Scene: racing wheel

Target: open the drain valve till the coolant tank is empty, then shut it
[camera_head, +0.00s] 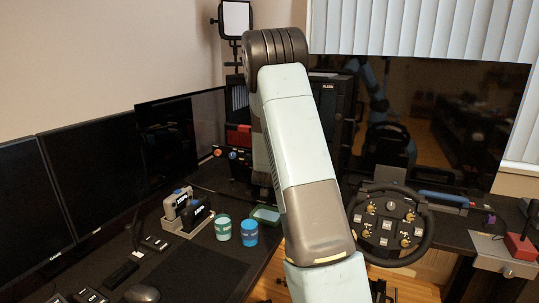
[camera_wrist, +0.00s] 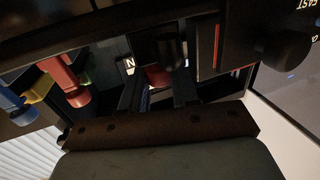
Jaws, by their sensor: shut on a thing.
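In the wrist view my gripper (camera_wrist: 158,85) points away from the camera, its two dark fingers closed around a small part with a red handle (camera_wrist: 158,76). It looks like the drain valve's handle, but the shadow hides most of its shape and how far it is turned. Just right of the fingers is a dark housing with a thin upright red strip (camera_wrist: 217,45), perhaps the coolant level window. I cannot read the level for certain. In the head view my arm hides the gripper and the part it holds.
In the wrist view, red (camera_wrist: 68,82) and blue (camera_wrist: 14,106) fittings stand left, and a black knob (camera_wrist: 284,50) right. In the head view a dark PC tower (camera_head: 330,105) stands behind my arm. Cups (camera_head: 249,232), monitors (camera_head: 95,180) and a racing wheel (camera_head: 390,224) flank it.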

